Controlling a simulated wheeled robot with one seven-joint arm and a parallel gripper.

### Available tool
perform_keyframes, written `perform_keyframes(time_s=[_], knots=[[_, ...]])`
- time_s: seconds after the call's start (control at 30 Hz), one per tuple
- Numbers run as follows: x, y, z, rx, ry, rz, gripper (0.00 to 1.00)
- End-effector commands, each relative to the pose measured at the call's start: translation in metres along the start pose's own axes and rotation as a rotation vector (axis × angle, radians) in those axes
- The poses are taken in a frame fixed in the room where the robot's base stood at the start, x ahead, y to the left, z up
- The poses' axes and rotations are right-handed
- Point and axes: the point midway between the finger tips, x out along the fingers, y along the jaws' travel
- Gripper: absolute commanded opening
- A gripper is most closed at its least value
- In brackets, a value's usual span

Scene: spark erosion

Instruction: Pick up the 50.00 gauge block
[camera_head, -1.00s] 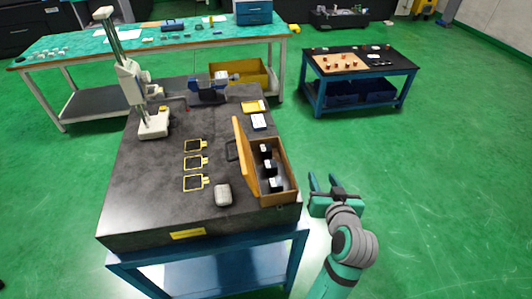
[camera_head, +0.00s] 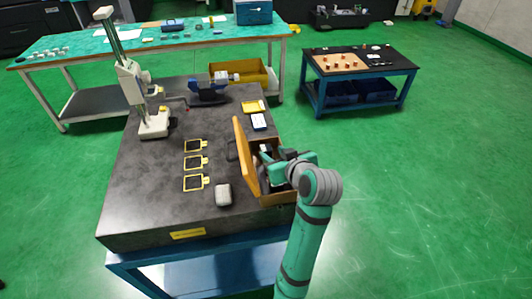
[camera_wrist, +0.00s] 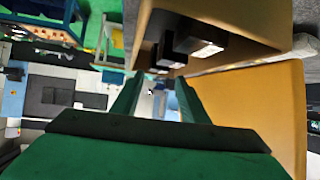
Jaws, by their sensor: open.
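The open wooden box (camera_head: 272,200) stands at the right edge of the dark stone plate, its lid (camera_head: 243,160) upright on its left side. Dark holders with pale metal gauge blocks are inside; the wrist view shows the nearest block (camera_wrist: 206,48) and smaller ones behind it (camera_wrist: 170,65). I cannot read any marking, so I cannot tell which is the 50.00 gauge block. My gripper (camera_head: 266,160) is over the box and hides most of the blocks in the head view. In the wrist view my gripper (camera_wrist: 157,88) is open, with nothing seen between its fingers.
Three yellow-framed pads (camera_head: 195,163) and a grey rounded object (camera_head: 223,195) lie on the stone plate (camera_head: 145,205). A height stand (camera_head: 152,125) is at its back left. Floor at right is clear.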

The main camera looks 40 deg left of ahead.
Motion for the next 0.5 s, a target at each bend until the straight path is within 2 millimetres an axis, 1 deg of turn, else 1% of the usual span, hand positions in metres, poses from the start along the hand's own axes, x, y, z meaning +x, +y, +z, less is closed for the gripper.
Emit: perform_keyframes(time_s=[0.2, 0.3, 0.4, 0.5], knots=[[0.03, 0.001, -0.002, 0.001, -0.001, -0.003, 0.4], [0.041, 0.002, -0.002, 0.001, 0.0, -0.001, 0.4], [0.047, 0.003, -0.001, 0.001, -0.001, 0.001, 0.4], [0.049, 0.002, -0.002, 0.0, 0.0, 0.001, 0.4]])
